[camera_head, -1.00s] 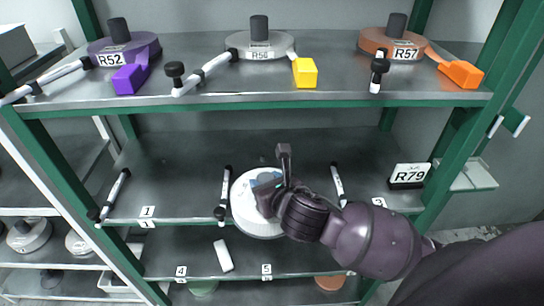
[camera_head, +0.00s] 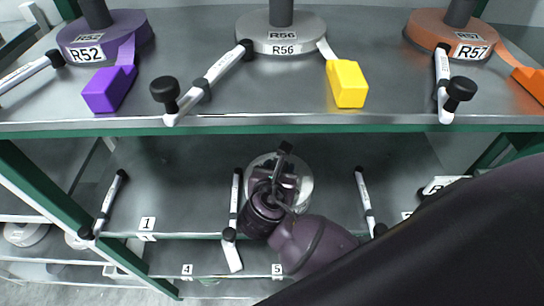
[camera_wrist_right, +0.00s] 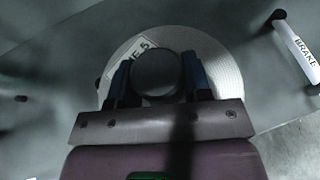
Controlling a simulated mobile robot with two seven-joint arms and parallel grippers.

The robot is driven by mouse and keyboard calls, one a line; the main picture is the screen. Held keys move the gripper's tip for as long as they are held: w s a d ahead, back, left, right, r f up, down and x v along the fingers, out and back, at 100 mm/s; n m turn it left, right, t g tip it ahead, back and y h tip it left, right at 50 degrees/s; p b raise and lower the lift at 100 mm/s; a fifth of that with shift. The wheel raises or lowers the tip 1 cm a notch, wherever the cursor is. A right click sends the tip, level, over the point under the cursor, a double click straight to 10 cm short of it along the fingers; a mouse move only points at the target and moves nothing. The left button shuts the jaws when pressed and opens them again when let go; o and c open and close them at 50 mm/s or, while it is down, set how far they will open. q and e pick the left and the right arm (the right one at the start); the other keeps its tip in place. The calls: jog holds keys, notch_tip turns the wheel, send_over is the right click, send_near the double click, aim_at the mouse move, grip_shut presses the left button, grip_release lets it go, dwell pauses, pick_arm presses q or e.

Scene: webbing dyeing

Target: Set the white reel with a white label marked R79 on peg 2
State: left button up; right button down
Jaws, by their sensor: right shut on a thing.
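A white reel (camera_head: 305,187) is at the middle shelf, between two white brake levers. My right gripper (camera_head: 279,172) is over it and covers its middle. In the right wrist view the reel (camera_wrist_right: 228,82) lies under the gripper (camera_wrist_right: 158,78), whose two fingers are shut on a dark round hub at its centre. Peg 2 cannot be made out. My left gripper is not in view.
The upper shelf holds a purple reel R52 (camera_head: 104,40), a grey reel R56 (camera_head: 283,34) and an orange reel R57 (camera_head: 463,38). Brake levers (camera_head: 364,195) stand on both sides of the white reel. The middle shelf near tag 1 (camera_head: 147,224) is clear.

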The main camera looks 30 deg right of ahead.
jog(key=shift+w+d+r, duration=0.15)
jog(key=shift+w+d, duration=0.1)
jog(key=shift+d, duration=0.05)
jog(key=shift+w+d, duration=0.3)
jog(key=shift+w, duration=0.3)
jog(key=shift+w+d, duration=0.25)
jog(key=shift+w, duration=0.4)
jog(key=shift+w+d, duration=0.3)
jog(key=shift+w, duration=0.3)
jog(key=shift+w+d+f+b, duration=0.1)
jog(key=shift+w+d+f, duration=0.4)
jog(key=shift+w, duration=0.7)
jog(key=shift+w+d+f+b, duration=0.15)
jog(key=shift+w+d, duration=0.5)
jog(key=shift+w, duration=0.55)
jog(key=shift+w+d+f+b, duration=0.1)
jog(key=shift+w+d+f, duration=0.4)
jog(key=shift+w, duration=0.7)
jog(key=shift+d+f, duration=0.1)
jog(key=shift+f, duration=0.2)
jog(key=shift+c, duration=2.4)
grip_release()
jog(key=shift+f, duration=0.1)
